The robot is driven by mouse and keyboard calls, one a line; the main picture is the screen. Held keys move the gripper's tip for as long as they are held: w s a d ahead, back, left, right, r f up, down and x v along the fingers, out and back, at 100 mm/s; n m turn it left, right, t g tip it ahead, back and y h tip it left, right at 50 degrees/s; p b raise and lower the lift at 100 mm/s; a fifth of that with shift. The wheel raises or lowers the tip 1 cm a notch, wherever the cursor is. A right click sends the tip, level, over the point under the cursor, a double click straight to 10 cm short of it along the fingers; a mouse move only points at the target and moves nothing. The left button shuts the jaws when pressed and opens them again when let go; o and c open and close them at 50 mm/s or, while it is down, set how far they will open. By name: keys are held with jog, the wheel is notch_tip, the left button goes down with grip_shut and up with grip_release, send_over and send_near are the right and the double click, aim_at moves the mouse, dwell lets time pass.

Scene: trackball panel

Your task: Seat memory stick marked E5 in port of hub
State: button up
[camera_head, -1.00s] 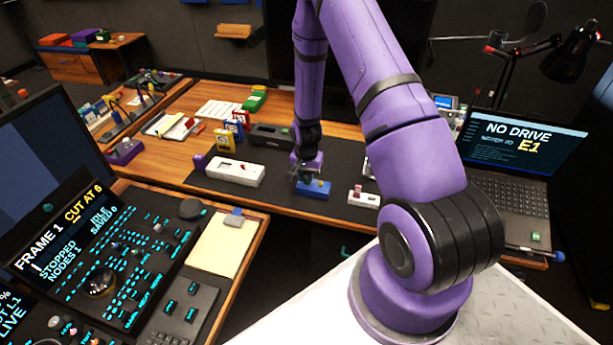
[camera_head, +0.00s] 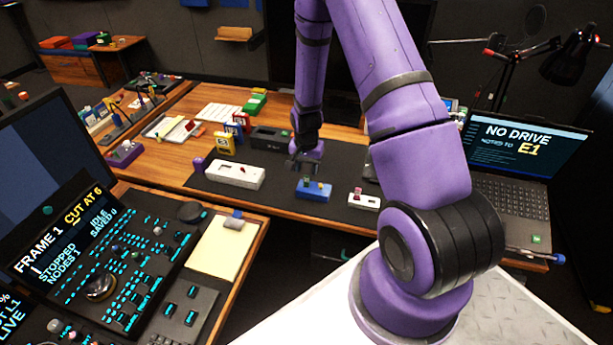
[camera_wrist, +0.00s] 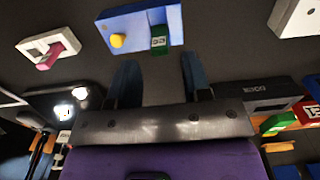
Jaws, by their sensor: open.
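A blue block (camera_head: 311,193), possibly the hub, lies on the dark mat. A small green stick (camera_head: 306,182) stands at its left part, with a pale mark too small to read in the head view. In the wrist view the green stick (camera_wrist: 160,38) sits at the edge of the blue block (camera_wrist: 122,22), beside a yellow knob (camera_wrist: 117,40). My gripper (camera_head: 303,166) is above and just behind the block, empty. In the wrist view my gripper (camera_wrist: 160,75) has its fingers spread and apart from the stick. I cannot tell whether the stick is fully seated.
A long white box (camera_head: 234,176) lies left of the block, and a small white box with a pink-red stick (camera_head: 357,192) lies right. A dark device (camera_head: 270,138) stands behind. The laptop (camera_head: 515,150) reads "NO DRIVE" and "NOTES TO E1". Bare mat separates these.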

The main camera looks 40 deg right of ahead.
jog(key=s+a+r+n+t, duration=0.1)
jog(key=s+a+r+n, duration=0.15)
jog(key=r, duration=0.85)
jog(key=s+a+r+n+t, duration=0.1)
jog(key=s+a+r, duration=0.15)
jog(key=r, duration=0.85)
jog(key=s+a+r+n+t, duration=0.1)
jog(key=s+a+r, duration=0.15)
jog(key=r, duration=0.75)
jog(key=s+a+r+n+t, duration=0.1)
jog(key=s+a+r+n, duration=0.1)
jog(key=s+r, duration=0.4)
jog(key=s+a+r+n+t, duration=0.1)
jog(key=s+a+r+n, duration=0.2)
jog(key=s+r, duration=0.4)
jog(key=s+n, duration=0.1)
jog(key=s, duration=0.5)
jog(key=shift+a, duration=0.3)
jog(key=shift+c, duration=0.3)
